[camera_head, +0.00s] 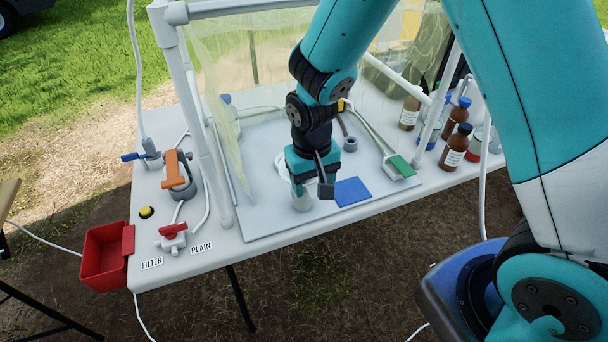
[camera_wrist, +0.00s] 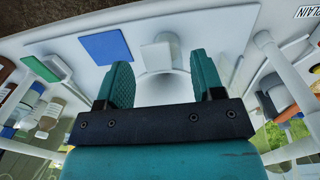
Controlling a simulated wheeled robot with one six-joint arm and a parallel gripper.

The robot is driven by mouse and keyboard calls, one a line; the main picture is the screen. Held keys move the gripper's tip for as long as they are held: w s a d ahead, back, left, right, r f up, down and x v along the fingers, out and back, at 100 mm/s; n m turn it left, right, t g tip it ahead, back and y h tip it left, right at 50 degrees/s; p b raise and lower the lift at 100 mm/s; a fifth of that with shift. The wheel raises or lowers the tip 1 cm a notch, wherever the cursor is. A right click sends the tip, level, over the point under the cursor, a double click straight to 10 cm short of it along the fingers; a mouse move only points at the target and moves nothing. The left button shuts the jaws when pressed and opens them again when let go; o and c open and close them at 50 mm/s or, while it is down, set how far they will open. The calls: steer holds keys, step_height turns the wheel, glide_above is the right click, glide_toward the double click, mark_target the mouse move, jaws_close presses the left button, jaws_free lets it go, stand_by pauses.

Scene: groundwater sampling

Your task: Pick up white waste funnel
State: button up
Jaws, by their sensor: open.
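The white funnel (camera_head: 283,165) is mostly hidden behind my gripper in the head view, with only part of its pale rim showing. In the wrist view a white rounded shape (camera_wrist: 165,88), which looks like the funnel, lies between the fingers. A pale translucent cylinder (camera_head: 302,198) stands beside it, near the front of the tray; it also shows in the wrist view (camera_wrist: 162,52). My gripper (camera_head: 318,183) is open and points down over this spot. Its two teal fingers (camera_wrist: 162,82) stand apart on either side of the white shape. I cannot tell whether they touch it.
A blue pad (camera_head: 352,191) lies right of my gripper, with a green-ended brush-like item (camera_head: 400,166) beyond it. Brown bottles (camera_head: 455,146) stand at the right. White frame posts (camera_head: 205,150) and valves (camera_head: 172,237) are at the left. A red bin (camera_head: 104,262) hangs at the left edge.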

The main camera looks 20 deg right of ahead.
mark_target(314, 189)
steer(key=f, duration=0.3)
steer(key=f+p, duration=0.1)
steer(key=f, duration=0.1)
steer(key=shift+w+d+f, duration=0.1)
steer(key=shift+w+d, duration=0.1)
steer(key=shift+d, duration=0.05)
steer(key=shift+c, duration=0.3)
steer(key=c, duration=0.9)
